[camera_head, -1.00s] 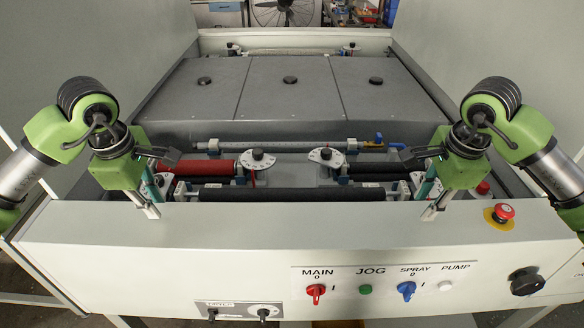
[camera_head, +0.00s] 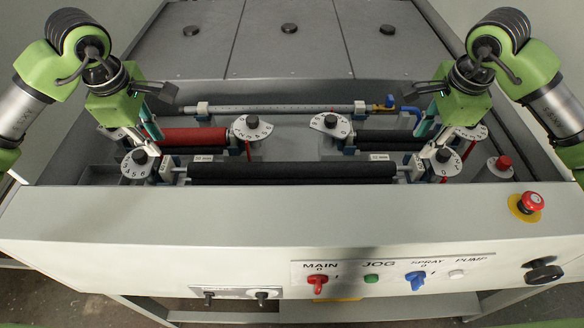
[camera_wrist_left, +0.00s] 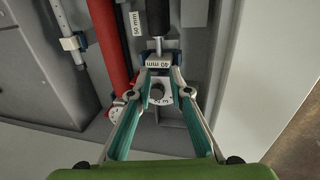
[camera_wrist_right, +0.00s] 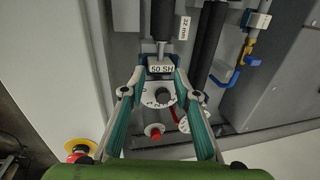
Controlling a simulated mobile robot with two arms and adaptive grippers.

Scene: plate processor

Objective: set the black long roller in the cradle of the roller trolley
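The black long roller (camera_head: 290,170) lies across the front of the machine in the head view, between two end mounts. Part of it shows at the top of the left wrist view (camera_wrist_left: 159,18) and of the right wrist view (camera_wrist_right: 162,20). My left gripper (camera_head: 148,150) is at its left end, fingers open and pointing down above the block marked 40 mm (camera_wrist_left: 158,63). My right gripper (camera_head: 428,150) is at its right end, fingers open above the block marked 50 SH (camera_wrist_right: 161,69). Contact with the blocks cannot be told. The roller trolley is not in view.
A red roller (camera_head: 195,136) and a shorter black roller (camera_head: 385,136) lie just behind. White dials (camera_head: 252,127) stand between and beside them. A grey spray bar (camera_head: 290,109) crosses further back. The front panel (camera_head: 200,225) carries switches and a red emergency button (camera_head: 530,202).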

